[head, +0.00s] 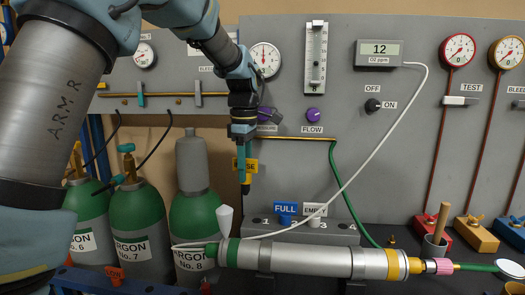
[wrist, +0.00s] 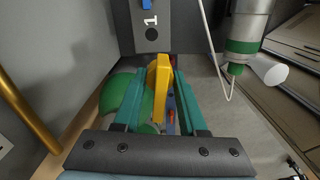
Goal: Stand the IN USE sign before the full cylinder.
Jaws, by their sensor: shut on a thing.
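The yellow sign (head: 251,165), with "USE" partly readable, is held in my gripper (head: 245,182) in front of the grey panel, above the numbered block. In the wrist view the sign (wrist: 161,75) stands between the teal fingers, which are shut on it. Three green argon cylinders stand at left: No. 6 (head: 88,210), No. 7 (head: 138,215) and No. 8 (head: 195,215). No. 8 has a grey cap; No. 7 has a valve on top. No cylinder visibly shows which is full. A green rounded shape (wrist: 120,97), probably a cylinder, lies below my gripper in the wrist view.
The grey block (head: 345,232) carries a blue FULL tag (head: 285,212) and an EMPTY tag (head: 315,211); position 1 looks bare. A white hose (head: 380,140) hangs from the O2 meter. Coloured blocks stand right.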

